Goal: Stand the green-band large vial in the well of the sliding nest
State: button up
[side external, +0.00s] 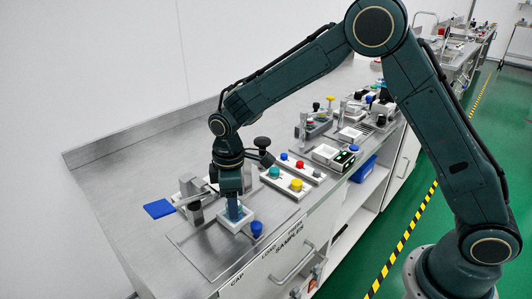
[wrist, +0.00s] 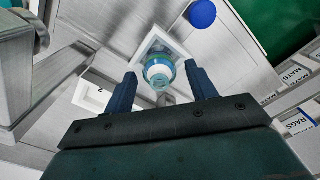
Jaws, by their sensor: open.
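The vial (wrist: 159,74) shows in the wrist view from above, with a pale top and a blue-green ring around it. It appears to stand in the white square block of the nest (wrist: 150,40); its base and any label band are hidden. My gripper (wrist: 162,80) is open, with one blue finger on each side of the vial and a visible gap to each. In the side view my gripper (side external: 234,209) points down over the white nest block (side external: 234,224), and its fingers hide the vial there.
A blue knob (side external: 256,228) stands beside the nest and also shows in the wrist view (wrist: 202,13). A panel with coloured buttons (side external: 287,180) lies behind. The bench's left side is clear.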

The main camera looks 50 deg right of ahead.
notch_tip(320, 180, up, 12)
jog(key=shift+f, duration=0.25)
dwell(0.3)
dwell(0.4)
jog(key=s+d+r+m+t, duration=0.3)
jog(key=s+d+r+m, duration=0.2)
jog(key=s+d+r, duration=0.6)
jog(key=s+d+f+m+t, duration=0.2)
jog(key=s+m, duration=0.3)
jog(key=s, duration=1.2)
jog(key=shift+s+d+f+t, duration=0.2)
jog(key=shift+d+t, duration=0.1)
jog(key=shift+d, duration=0.25)
